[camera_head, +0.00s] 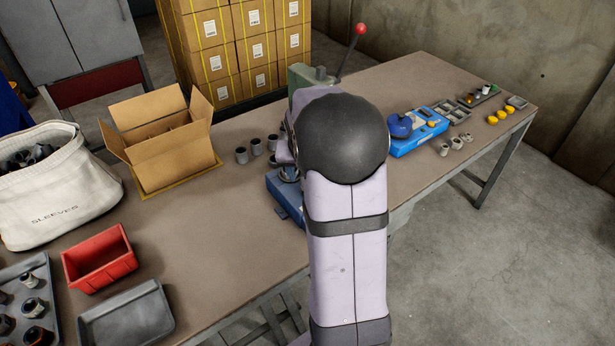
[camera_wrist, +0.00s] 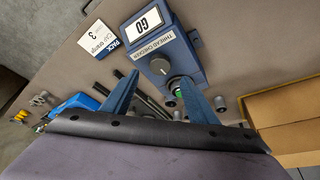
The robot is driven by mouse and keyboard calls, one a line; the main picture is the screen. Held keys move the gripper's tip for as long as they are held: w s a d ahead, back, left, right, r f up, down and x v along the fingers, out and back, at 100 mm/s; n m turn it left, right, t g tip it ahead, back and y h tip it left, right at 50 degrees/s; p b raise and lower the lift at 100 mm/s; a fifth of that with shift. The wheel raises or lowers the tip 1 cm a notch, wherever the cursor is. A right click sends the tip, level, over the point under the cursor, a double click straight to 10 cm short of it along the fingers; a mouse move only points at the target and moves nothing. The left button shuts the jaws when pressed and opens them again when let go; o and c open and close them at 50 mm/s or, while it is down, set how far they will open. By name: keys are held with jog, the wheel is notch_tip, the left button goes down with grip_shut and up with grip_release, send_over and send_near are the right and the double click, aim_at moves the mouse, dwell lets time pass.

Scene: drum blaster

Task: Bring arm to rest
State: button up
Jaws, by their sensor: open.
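My gripper (camera_wrist: 158,77) shows in the wrist view as two blue fingers spread apart, with no part clearly held between them. A blue thread checker (camera_wrist: 190,62) with a grey dial and a GO sign (camera_wrist: 147,23) lies just beyond the fingertips. A green spot shows on it near the right finger. I cannot tell whether a finger touches it. In the head view my arm (camera_head: 345,235) reaches over the table (camera_head: 225,240) and hides the gripper. A blue base (camera_head: 283,193) shows beside the arm.
An open cardboard box (camera_head: 165,150), grey sleeves (camera_head: 256,147), a red bin (camera_head: 100,258), a grey tray (camera_head: 128,318) and a sleeves bag (camera_head: 60,190) stand left. A red-knobbed lever (camera_head: 350,52) rises behind the arm. A blue device (camera_head: 420,132) stands right.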

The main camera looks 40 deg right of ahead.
dwell(0.4)
jog(key=s+a+f+n+g+y, duration=0.1)
jog(key=s+a+f+n+g, duration=0.15)
jog(key=s+a, duration=0.35)
jog(key=s+a+f+n+g+y, duration=0.1)
jog(key=s+a+f+g+y, duration=0.2)
jog(key=s, duration=0.5)
jog(key=s+a+r+n+t+h+p, duration=0.1)
jog(key=s+a+r+n, duration=0.15)
jog(key=a, duration=0.45)
jog(key=s+a+r+n+t+p, duration=0.15)
jog(key=s+a, duration=0.25)
jog(key=a, duration=0.4)
notch_tip(320, 180, down, 41)
jog(key=b, duration=4.1)
jog(key=shift+w+d+r+n+b, duration=0.15)
jog(key=shift+w+d+n+b, duration=0.1)
jog(key=shift+n+b, duration=0.15)
